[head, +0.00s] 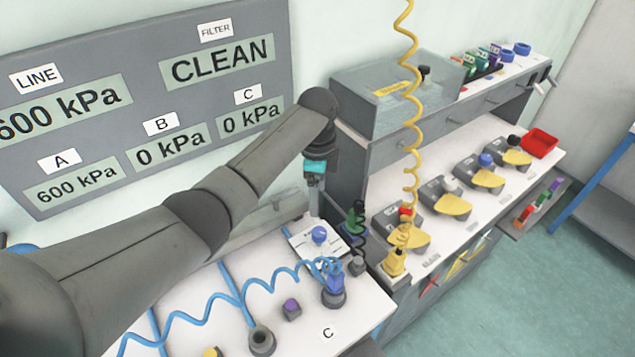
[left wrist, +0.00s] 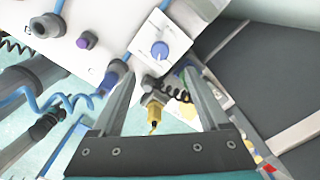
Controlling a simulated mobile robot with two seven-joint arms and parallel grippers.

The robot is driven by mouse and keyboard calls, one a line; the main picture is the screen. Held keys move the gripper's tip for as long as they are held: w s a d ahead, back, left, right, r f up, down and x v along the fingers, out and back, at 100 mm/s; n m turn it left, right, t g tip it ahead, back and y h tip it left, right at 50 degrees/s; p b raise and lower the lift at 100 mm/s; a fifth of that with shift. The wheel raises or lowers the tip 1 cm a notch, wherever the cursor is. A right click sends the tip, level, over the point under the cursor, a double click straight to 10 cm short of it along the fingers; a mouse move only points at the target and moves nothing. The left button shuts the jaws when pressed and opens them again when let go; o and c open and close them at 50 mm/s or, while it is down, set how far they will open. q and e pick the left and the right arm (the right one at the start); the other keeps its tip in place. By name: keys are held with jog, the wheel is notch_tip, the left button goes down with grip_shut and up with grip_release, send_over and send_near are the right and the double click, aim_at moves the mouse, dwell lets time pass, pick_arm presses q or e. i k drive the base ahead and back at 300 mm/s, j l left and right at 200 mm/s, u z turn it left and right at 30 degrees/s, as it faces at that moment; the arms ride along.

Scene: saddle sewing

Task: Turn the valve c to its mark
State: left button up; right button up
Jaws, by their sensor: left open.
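A round blue knob (head: 320,234) sits on a white plate (head: 303,243) at the back right of the white bench; the plate's print is too small to read, so I cannot confirm it is valve c. The left wrist view shows the knob (left wrist: 160,50) just beyond the fingertips, between their lines. My left gripper (head: 314,210) points down beside the knob, apart from it as far as I can tell. In the left wrist view its fingers (left wrist: 160,78) are spread and empty. A "C" label (head: 328,333) lies on the bench front near a purple knob (head: 291,308).
A blue coiled hose (head: 262,278) runs over the bench to a blue fitting (head: 333,286). A yellow coiled hose (head: 411,120) hangs to a yellow fitting (head: 395,262) right of the knob. The wall panel (head: 285,60) reads C 0 kPa. A shelf with several pedals stands right.

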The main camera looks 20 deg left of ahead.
aim_at(275, 200)
jog(key=k+l, duration=0.2)
jog(key=k, duration=0.3)
jog(key=k+l, duration=0.25)
jog(key=k, duration=0.2)
jog(key=k+l, duration=0.2)
jog(key=k, duration=0.3)
